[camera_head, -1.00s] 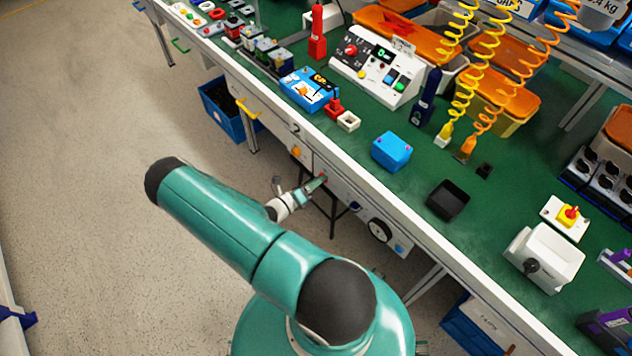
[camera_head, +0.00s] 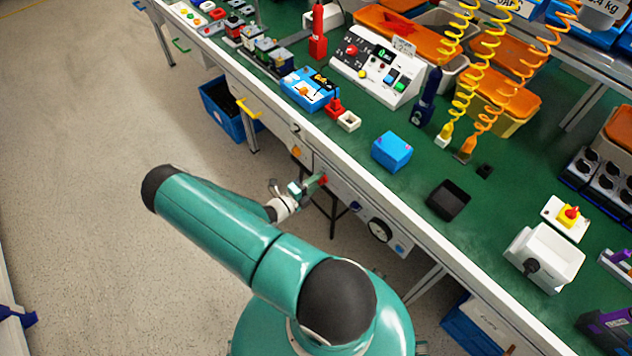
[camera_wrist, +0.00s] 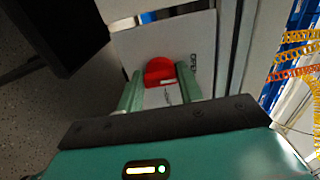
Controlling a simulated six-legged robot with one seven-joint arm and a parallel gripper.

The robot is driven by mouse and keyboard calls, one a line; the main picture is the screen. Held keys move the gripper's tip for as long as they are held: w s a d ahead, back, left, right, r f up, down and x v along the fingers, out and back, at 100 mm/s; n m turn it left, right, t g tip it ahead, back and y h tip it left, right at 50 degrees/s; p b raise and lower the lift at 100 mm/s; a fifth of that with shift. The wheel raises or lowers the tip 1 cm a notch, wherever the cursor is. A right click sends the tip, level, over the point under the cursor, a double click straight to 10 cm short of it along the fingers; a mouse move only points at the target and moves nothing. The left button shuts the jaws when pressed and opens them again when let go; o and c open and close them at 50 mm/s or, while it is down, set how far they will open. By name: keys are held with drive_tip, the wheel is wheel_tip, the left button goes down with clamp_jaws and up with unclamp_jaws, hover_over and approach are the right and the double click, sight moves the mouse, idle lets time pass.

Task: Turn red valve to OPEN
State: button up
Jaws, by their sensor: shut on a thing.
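The red valve (camera_wrist: 159,72) is a rounded red knob on a pale panel (camera_wrist: 205,40) in the wrist view. My gripper (camera_wrist: 160,82) has its two green fingers on either side of the knob and is shut on it. A white mark shows on the knob's lower part. In the head view a bit of red (camera_head: 323,181) shows at my gripper's tip (camera_head: 318,184), at the front panel under the bench edge.
The green bench top (camera_head: 330,148) carries a blue box (camera_head: 391,151), a black tray (camera_head: 448,200) and a control box (camera_head: 378,72). A black wheel (camera_head: 380,230) sits on the bench front to the right of my gripper. Open floor lies to the left.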

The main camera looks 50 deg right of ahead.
drive_tip(key=shift+a, duration=0.1)
drive_tip(key=o, duration=1)
drive_tip(key=shift+a, duration=0.1)
drive_tip(key=v, duration=1.3)
drive_tip(key=shift+a, duration=0.25)
